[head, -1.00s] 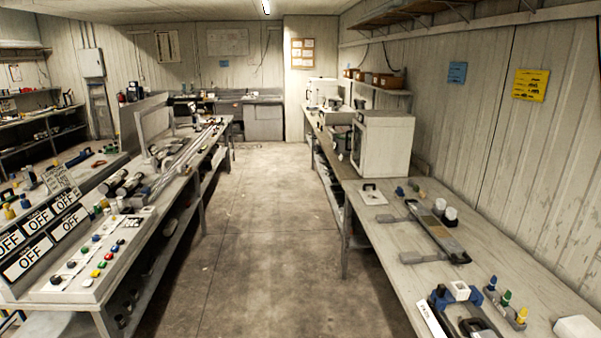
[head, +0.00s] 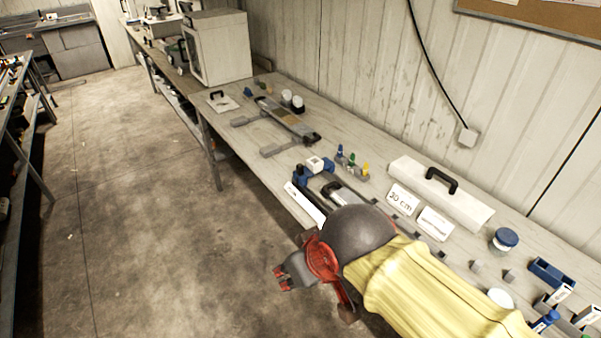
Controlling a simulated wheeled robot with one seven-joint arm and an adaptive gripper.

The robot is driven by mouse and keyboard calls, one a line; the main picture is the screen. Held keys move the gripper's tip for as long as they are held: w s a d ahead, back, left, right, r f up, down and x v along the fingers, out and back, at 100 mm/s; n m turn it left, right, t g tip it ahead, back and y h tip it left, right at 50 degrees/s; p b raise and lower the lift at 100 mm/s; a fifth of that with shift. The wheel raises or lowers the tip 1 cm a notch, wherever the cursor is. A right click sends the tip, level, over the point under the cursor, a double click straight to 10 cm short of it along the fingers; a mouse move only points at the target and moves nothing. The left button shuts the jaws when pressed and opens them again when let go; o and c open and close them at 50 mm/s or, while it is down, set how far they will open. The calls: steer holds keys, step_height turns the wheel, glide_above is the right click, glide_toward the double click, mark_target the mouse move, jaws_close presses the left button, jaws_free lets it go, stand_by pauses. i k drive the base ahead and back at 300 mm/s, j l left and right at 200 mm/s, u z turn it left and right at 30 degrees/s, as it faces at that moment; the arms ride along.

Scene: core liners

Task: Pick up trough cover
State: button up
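A long white cover with a black handle, which looks like the trough cover (head: 412,172), lies on the right-hand bench near the wall in the head view. Its black handle (head: 441,181) stands up from its top. My gripper (head: 314,298) is in front of the bench edge, to the lower left of the cover and well apart from it. Its red and grey fingers look spread, with nothing between them. My yellow-sleeved arm hides part of the bench front.
A "30 cm" sign (head: 402,198) stands before the cover. Small bottles in a rack (head: 352,171), a blue-lidded jar (head: 505,240) and a blue tray (head: 552,272) are on the bench. A white cabinet (head: 221,48) stands farther back. The floor at left is clear.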

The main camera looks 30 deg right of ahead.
mark_target(437, 187)
steer(key=z, duration=1.9)
steer(key=i+j, duration=0.15)
steer(key=j, duration=0.15)
steer(key=i+j+z, duration=0.1)
steer(key=i+j, duration=0.2)
steer(key=j, duration=0.35)
steer(key=i+j+z, duration=0.1)
steer(key=i+j, duration=0.2)
steer(key=j, duration=0.35)
steer(key=z, duration=1.75)
steer(key=j, duration=0.1)
